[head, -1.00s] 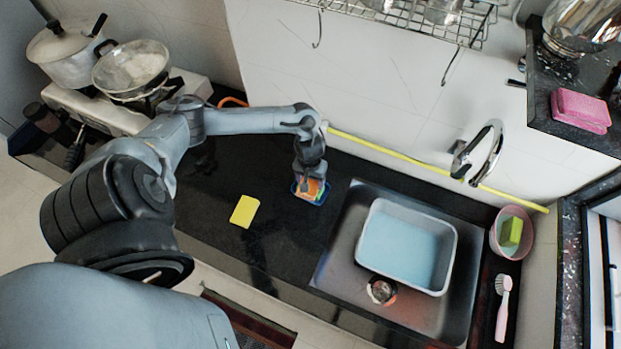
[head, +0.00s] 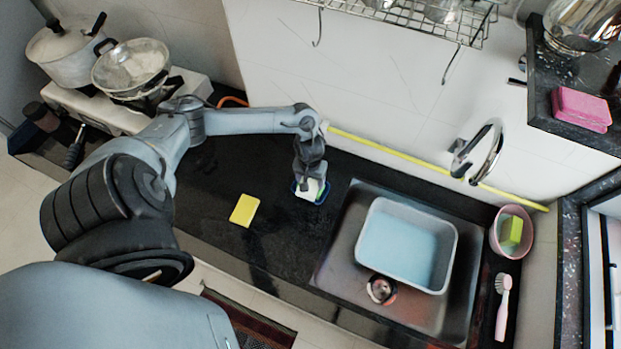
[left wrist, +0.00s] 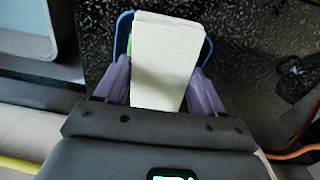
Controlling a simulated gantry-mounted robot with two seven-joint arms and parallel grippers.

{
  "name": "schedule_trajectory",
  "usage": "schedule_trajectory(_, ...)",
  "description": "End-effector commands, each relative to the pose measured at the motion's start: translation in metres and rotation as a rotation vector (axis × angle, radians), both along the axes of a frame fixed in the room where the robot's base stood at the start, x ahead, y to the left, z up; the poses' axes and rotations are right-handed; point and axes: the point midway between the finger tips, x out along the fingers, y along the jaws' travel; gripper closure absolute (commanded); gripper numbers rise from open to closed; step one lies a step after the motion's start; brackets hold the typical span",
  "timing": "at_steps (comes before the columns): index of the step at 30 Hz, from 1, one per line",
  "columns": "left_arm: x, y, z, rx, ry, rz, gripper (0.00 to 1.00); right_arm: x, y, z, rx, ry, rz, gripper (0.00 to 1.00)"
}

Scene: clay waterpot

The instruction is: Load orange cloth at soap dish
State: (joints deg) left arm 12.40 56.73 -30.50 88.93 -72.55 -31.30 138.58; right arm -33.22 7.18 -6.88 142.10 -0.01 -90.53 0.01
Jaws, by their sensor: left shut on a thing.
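My left gripper (head: 310,174) points down over the blue-rimmed soap dish (head: 324,196) on the black counter, left of the sink. It is shut on a cloth (head: 308,190) that looks off-white now, not orange. In the left wrist view the pale, flat cloth (left wrist: 168,60) stands between the two purple fingers of my left gripper (left wrist: 160,88). The blue rim of the dish (left wrist: 122,28) shows around it, with a bit of green beside the cloth. Whether the cloth touches the dish floor is hidden. My right gripper is not in view.
A yellow cloth (head: 243,210) lies on the counter to the left. The sink (head: 342,250) holds a grey basin (head: 452,262) of bluish water. A pink bowl (head: 525,247) with a green sponge (head: 511,231) and a brush (head: 502,312) are at the right.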

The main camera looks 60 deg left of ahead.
Motion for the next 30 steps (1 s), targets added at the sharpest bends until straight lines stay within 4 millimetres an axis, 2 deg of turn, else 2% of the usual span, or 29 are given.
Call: schedule_trajectory(30, -0.0004, 0.0, -0.0009, 0.001, 0.001, 0.001, 0.59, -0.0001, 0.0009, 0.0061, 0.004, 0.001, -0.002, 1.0)
